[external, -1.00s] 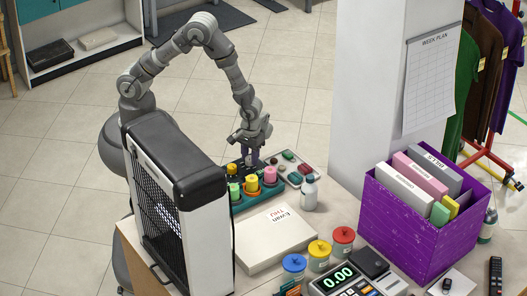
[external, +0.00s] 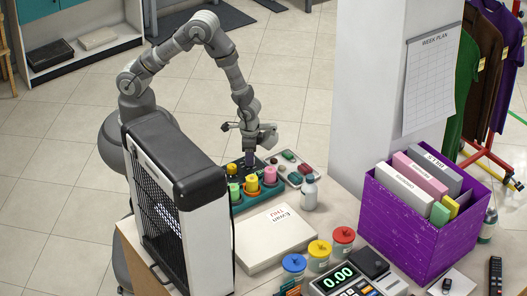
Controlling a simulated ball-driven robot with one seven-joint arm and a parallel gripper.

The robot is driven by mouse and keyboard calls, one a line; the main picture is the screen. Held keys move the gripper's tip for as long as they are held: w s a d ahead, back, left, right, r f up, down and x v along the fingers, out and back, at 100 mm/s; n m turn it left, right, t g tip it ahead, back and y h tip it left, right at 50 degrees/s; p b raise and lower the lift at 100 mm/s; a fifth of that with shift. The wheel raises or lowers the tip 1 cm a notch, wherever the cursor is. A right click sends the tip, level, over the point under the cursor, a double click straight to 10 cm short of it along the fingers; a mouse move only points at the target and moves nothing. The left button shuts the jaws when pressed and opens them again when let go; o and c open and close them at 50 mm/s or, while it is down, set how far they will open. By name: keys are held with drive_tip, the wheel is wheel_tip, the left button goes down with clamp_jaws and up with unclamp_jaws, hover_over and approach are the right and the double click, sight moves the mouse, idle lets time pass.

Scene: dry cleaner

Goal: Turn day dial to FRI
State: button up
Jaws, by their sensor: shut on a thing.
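The dial's day marks and pointer cannot be read from here.
A teal tray with green, yellow and pink pegs (external: 270,174) stands close in front of my gripper. A white box (external: 272,240) and a large heater (external: 180,200) stand nearer the camera.

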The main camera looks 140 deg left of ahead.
drive_tip(key=m+p, duration=0.1)
drive_tip(key=m, duration=0.3)
drive_tip(key=shift+r+m, duration=0.1)
drive_tip(key=shift+m, duration=0.2)
drive_tip(key=m+p, duration=0.1)
drive_tip(key=m, duration=0.3)
drive_tip(key=shift+m, duration=0.3)
drive_tip(key=m+p, duration=0.2)
drive_tip(key=m, duration=0.2)
drive_tip(key=shift+t, duration=0.3)
drive_tip(key=shift+m+p, duration=0.75)
drive_tip(key=shift+m, duration=1.05)
drive_tip(key=o, duration=1)
